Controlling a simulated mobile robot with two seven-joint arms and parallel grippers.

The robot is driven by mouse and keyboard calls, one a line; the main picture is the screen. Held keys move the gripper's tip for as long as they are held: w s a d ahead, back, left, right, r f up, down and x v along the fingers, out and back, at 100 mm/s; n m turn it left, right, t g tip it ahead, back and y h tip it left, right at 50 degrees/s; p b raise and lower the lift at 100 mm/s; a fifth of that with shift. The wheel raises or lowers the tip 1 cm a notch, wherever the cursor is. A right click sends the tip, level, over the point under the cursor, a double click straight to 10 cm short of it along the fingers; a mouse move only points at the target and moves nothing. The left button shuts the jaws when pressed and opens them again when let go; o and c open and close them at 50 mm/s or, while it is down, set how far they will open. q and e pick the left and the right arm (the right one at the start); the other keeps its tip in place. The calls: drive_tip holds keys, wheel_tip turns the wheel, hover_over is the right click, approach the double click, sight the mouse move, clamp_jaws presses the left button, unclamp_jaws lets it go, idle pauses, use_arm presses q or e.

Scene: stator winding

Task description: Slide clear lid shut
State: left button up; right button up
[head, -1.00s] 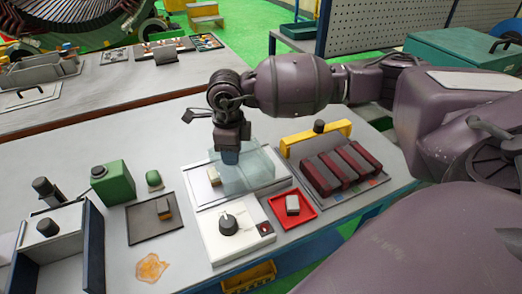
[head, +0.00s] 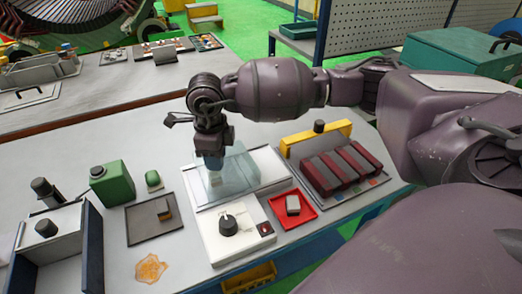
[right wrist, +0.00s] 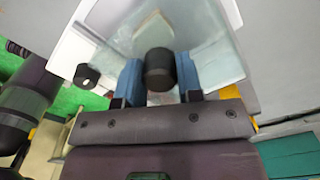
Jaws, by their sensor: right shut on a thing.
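The clear lid (head: 241,172) is a pale see-through box cover on the white unit (head: 212,252), toward the left end of its light bed. A small pale block (head: 215,179) shows dimly through the lid. My right gripper (head: 212,162) comes down over the lid's left part. In the right wrist view, its two blue fingers (right wrist: 160,80) are shut on the lid's black knob (right wrist: 159,67), one on each side. The lid (right wrist: 200,35) spreads out beyond the knob there. My left gripper is not in view.
A black dial (head: 228,225) sits on the front of the unit. A red tray (head: 311,212) with a grey-white block and a rack of dark red bars (head: 340,170) stand to the right. A dark mat (head: 140,228) and a green container (head: 112,185) lie to the left.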

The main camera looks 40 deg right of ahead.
sight(205, 168)
drive_tip(key=shift+w+a, duration=0.2)
drive_tip(key=shift+a, duration=0.6)
drive_tip(key=shift+w+a, duration=0.15)
drive_tip(key=shift+a, duration=0.6)
drive_tip(key=o, duration=0.7)
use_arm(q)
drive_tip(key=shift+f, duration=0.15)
use_arm(e)
drive_tip(key=shift+r+p, duration=1.35)
drive_tip(key=shift+r, duration=1.7)
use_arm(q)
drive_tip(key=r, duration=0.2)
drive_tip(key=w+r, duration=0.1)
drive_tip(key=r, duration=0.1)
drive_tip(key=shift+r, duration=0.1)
